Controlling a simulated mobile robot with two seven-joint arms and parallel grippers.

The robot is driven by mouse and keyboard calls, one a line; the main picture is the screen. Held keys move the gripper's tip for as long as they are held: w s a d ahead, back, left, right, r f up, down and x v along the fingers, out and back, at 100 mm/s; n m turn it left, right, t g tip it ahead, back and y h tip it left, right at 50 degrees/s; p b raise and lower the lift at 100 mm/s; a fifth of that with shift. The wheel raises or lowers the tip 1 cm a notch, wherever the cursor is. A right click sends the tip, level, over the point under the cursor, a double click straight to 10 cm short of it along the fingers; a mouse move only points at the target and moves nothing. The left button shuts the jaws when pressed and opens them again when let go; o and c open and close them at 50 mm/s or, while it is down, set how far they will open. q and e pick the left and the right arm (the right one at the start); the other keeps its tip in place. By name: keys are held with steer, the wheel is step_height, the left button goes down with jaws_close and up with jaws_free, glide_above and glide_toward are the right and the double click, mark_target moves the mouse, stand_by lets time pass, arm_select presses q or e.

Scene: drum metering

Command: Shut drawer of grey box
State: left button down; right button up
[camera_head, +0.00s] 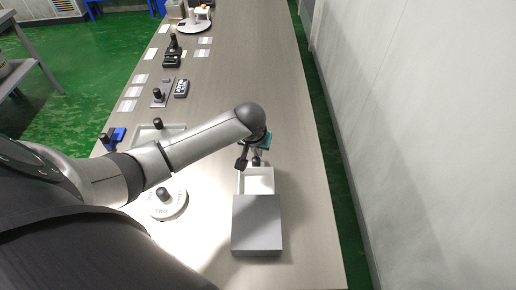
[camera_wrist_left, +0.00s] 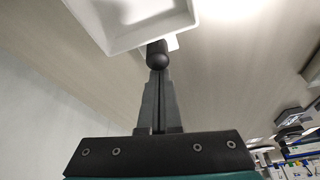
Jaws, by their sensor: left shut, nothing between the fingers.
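The grey box (camera_head: 257,226) sits on the table, in the lower middle of the head view. Its white drawer (camera_head: 257,181) is pulled out on the far side and looks empty where it shows. In the left wrist view, the drawer (camera_wrist_left: 125,38) is at the top, with a round black knob (camera_wrist_left: 157,54) on its front. My left gripper (camera_wrist_left: 158,74) is shut and empty, its fingertips right at the knob; I cannot tell whether they touch. In the head view, my left gripper (camera_head: 257,155) is just beyond the drawer front. My right gripper is not in view.
A white dial disc (camera_head: 175,207) with a black knob is left of the box. A white tray (camera_head: 174,130) lies partly behind my left arm. Several small devices and labels line the table's left side. The table (camera_head: 290,110) is clear along its right side.

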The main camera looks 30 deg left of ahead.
arm_select(q)
steer(key=p, duration=1)
glide_above(258, 184)
steer(key=s+d, duration=0.1)
steer(key=s, duration=0.1)
steer(key=shift+w+r, duration=0.15)
steer(key=shift+s+d, duration=0.2)
steer(key=shift+s, duration=0.15)
steer(key=shift+s+f, duration=0.1)
steer(key=shift+f, duration=0.1)
steer(key=shift+s+d, duration=0.1)
steer(key=shift+s+r+p, duration=0.1)
steer(key=shift+r+p, duration=0.2)
steer(key=shift+r, duration=0.05)
steer(key=p+v, duration=0.3)
steer(key=v, duration=1.1)
steer(key=shift+r, duration=0.4)
